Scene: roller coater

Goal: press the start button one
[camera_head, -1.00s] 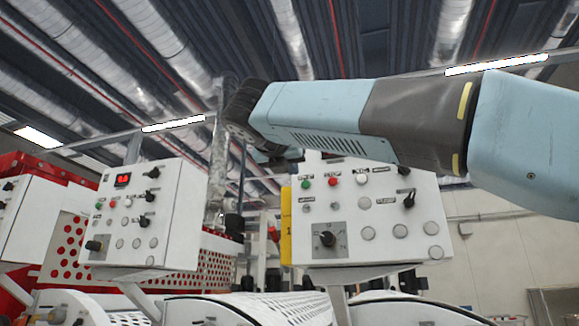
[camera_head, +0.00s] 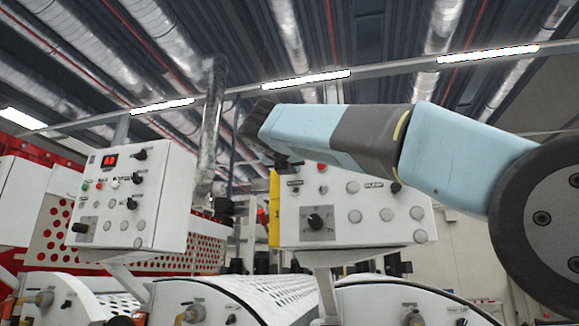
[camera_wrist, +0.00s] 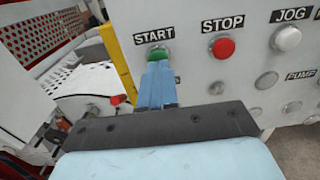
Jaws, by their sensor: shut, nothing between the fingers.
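The green START button (camera_wrist: 157,54) is on the white control panel (camera_wrist: 190,70), under its "START" label in the wrist view. My gripper (camera_wrist: 157,66) is shut and empty. Its blue fingertips lie right at the lower edge of the green button in the picture and overlap it; I cannot tell whether they touch it. In the head view the same panel (camera_head: 350,238) is at the right, and my arm covers its upper left part, so the green button is hidden there.
A red STOP button (camera_wrist: 223,47) and a white JOG button (camera_wrist: 288,38) sit to the right of START. A yellow post (camera_wrist: 118,48) stands left of the panel. Another control panel (camera_head: 150,205) with a red display is at left in the head view.

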